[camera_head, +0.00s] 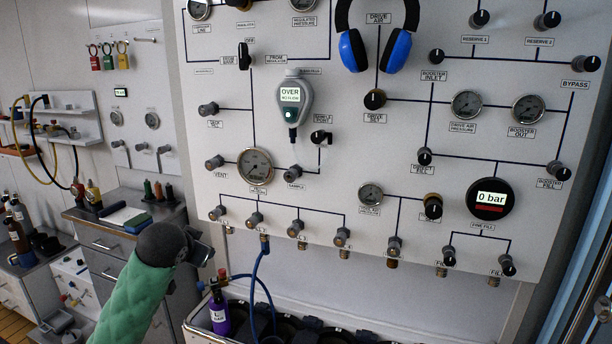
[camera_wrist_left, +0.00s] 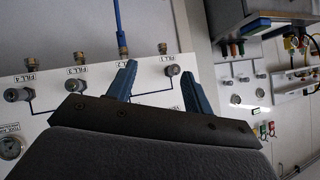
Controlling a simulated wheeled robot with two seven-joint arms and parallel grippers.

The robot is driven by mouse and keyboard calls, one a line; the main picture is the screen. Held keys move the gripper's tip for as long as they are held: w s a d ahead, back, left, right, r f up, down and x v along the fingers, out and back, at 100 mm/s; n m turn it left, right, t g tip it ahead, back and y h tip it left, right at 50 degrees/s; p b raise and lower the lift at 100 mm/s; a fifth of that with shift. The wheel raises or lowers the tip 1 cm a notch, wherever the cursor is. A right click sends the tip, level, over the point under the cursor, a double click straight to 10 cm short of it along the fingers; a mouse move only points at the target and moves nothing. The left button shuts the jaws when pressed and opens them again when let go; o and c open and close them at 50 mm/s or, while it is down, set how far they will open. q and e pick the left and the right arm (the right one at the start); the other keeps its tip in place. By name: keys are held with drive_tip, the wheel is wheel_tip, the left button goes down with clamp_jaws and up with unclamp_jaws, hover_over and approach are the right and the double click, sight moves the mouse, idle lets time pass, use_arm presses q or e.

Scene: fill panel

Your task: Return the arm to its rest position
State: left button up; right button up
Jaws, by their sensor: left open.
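My left arm, in a green sleeve, comes in from the lower left of the head view. Its left gripper (camera_head: 203,252) is in front of the lower left of the white fill panel (camera_head: 310,180). In the left wrist view the two blue fingers of this gripper (camera_wrist_left: 158,85) stand apart, with nothing between them. A fill knob (camera_wrist_left: 172,70) shows on the panel just beyond the fingers, and I see no contact. My right gripper is not in view.
A blue hose (camera_head: 258,275) hangs from a fill outlet to a purple bottle (camera_head: 219,312) in a rack below the panel. Knobs and gauges jut from the panel. A grey drawer cabinet (camera_head: 105,243) stands at the left, below a wall shelf (camera_head: 75,115) with hoses.

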use_arm(q)
drive_tip(key=s+d+f+n+g, duration=0.1)
drive_tip(key=s+d+f+g, duration=0.2)
drive_tip(key=s+f, duration=1)
drive_tip(key=s+d+f+g+h, duration=0.1)
drive_tip(key=s+d+f+g, duration=0.2)
drive_tip(key=s+f, duration=0.9)
drive_tip(key=s+d+f+n+g, duration=0.1)
drive_tip(key=s+d+f+g, duration=0.2)
drive_tip(key=s+f, duration=1)
drive_tip(key=s+d, duration=0.1)
drive_tip(key=s, duration=0.5)
drive_tip(key=shift+s+d+f+n+h, duration=0.3)
drive_tip(key=shift+s, duration=0.1)
